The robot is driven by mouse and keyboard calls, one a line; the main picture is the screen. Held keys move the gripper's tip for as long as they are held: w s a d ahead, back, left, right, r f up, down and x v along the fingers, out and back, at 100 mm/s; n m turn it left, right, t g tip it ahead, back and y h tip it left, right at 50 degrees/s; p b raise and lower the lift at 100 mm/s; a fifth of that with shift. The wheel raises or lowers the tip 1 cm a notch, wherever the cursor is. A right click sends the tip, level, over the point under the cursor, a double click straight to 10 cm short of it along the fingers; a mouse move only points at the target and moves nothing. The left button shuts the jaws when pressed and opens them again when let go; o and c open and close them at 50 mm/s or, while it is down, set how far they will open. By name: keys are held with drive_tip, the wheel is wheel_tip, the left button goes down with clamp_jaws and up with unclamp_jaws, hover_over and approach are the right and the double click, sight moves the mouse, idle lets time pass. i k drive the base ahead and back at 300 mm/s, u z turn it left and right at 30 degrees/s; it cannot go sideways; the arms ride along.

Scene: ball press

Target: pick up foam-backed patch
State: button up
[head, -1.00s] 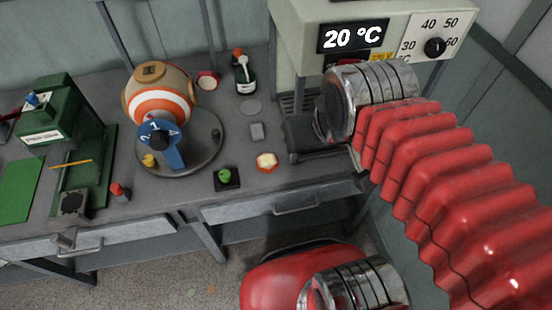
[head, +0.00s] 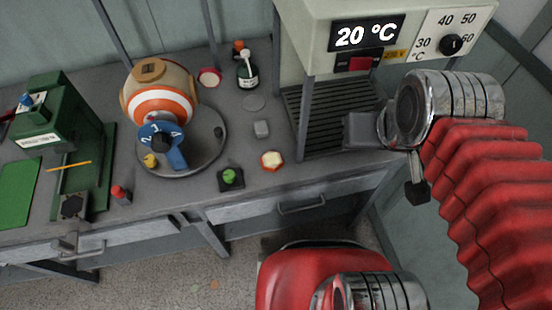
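I cannot tell for sure which small piece is the foam-backed patch. My gripper (head: 391,161) is at the right, in front of the heater's grille. Its two dark fingers look spread apart, with nothing seen between them. It is well to the right of the small pieces and touches none of them.
A heater reading 20 °C (head: 366,34) stands over a grille (head: 320,120). A striped ball (head: 160,100) sits on a round plate (head: 205,158) with a blue dial. A green press (head: 60,125) is at left. A dark bottle (head: 247,72) and a green button (head: 230,177) flank the small pieces.

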sight(271, 161)
drive_tip(key=k, duration=1.55)
drive_tip(key=u, duration=1.5)
drive_tip(key=i, duration=1)
